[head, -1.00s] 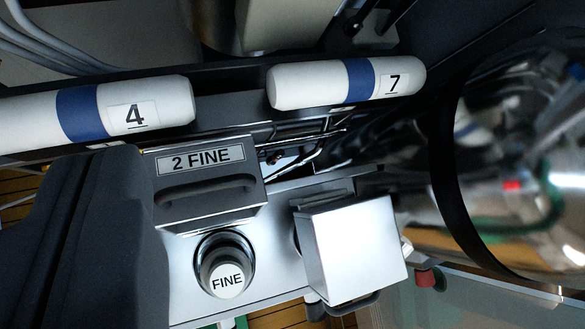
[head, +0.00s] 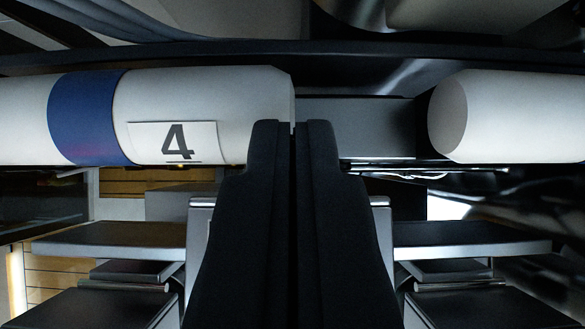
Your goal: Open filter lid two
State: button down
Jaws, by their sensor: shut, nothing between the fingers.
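My gripper (head: 292,125) stands upright in the lower middle of the head view. Its two dark fingers are pressed together with only a thin line between them, and they hold nothing. The tips overlap the right end of the white cylinder marked 4 in the picture; I cannot tell whether they touch it. The filter lid marked 2 FINE does not show in this view, nor does its handle. It may be hidden behind the fingers or out of frame, so its state cannot be told.
A white cylinder with a blue band and the number 4 (head: 205,105) lies across the upper left. Another white cylinder (head: 510,115) lies at the right. A dark grey gap (head: 355,128) separates them. A dark rail (head: 190,53) runs above. Wooden slats (head: 145,182) show at the left.

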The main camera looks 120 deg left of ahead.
jog(key=shift+s+b, duration=0.45)
jog(key=shift+s, duration=1.5)
jog(key=shift+s, duration=0.1)
jog(key=shift+b, duration=0.6)
